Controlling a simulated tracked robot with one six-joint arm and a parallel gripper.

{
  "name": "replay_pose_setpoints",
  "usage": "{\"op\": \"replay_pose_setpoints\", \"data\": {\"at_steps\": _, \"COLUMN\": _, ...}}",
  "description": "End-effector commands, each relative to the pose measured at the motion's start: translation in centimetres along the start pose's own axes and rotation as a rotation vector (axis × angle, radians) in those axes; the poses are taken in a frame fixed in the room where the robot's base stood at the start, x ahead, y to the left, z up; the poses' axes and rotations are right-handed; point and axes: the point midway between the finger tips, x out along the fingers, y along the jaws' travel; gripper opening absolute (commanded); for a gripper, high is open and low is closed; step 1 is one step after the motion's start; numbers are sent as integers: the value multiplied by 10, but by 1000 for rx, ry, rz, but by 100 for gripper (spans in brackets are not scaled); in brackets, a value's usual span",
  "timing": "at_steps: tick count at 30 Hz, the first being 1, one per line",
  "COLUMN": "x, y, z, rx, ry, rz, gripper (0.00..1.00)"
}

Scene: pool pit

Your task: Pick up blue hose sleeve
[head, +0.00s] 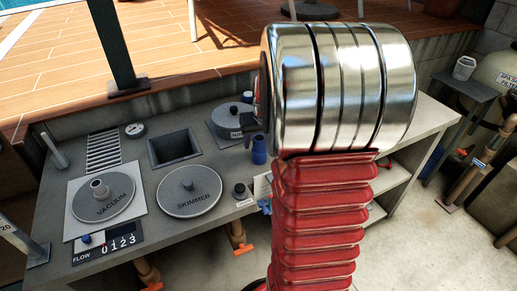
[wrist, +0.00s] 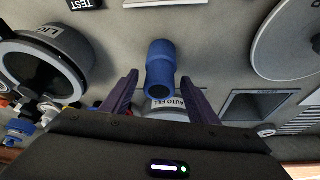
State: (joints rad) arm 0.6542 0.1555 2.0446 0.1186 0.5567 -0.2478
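The blue hose sleeve (wrist: 160,66) is a short blue tube with a wider collar, seen in the wrist view above the "AUTO FILL" label. In the head view the sleeve (head: 259,151) stands on the grey counter, left of my arm. My gripper (wrist: 160,76) is open, with one dark finger on each side of the sleeve in the wrist view. Gaps show between the sleeve and both fingers, and nothing is held. I cannot tell how far the sleeve is from the fingertips in depth. In the head view my arm hides most of the gripper.
The grey counter (head: 145,158) bears the vacuum lid (head: 104,205), the skimmer lid (head: 189,199), a square recess (head: 174,148) and a gauge (head: 135,130). A round labelled lid (head: 226,118) is close behind the sleeve. A dark labelled cylinder (wrist: 42,64) is at left in the wrist view.

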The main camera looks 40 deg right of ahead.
Motion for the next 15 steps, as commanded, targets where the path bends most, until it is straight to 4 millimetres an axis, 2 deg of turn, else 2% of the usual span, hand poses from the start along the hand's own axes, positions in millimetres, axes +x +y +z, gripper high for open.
{"op": "replay_pose_setpoints", "data": {"at_steps": 2, "x": 0, "y": 0, "z": 0, "rx": 0, "ry": 0, "rz": 0, "gripper": 49}}
{"op": "replay_pose_setpoints", "data": {"at_steps": 15, "x": 0, "y": 0, "z": 0, "rx": 1, "ry": 0, "rz": 0, "gripper": 18}}
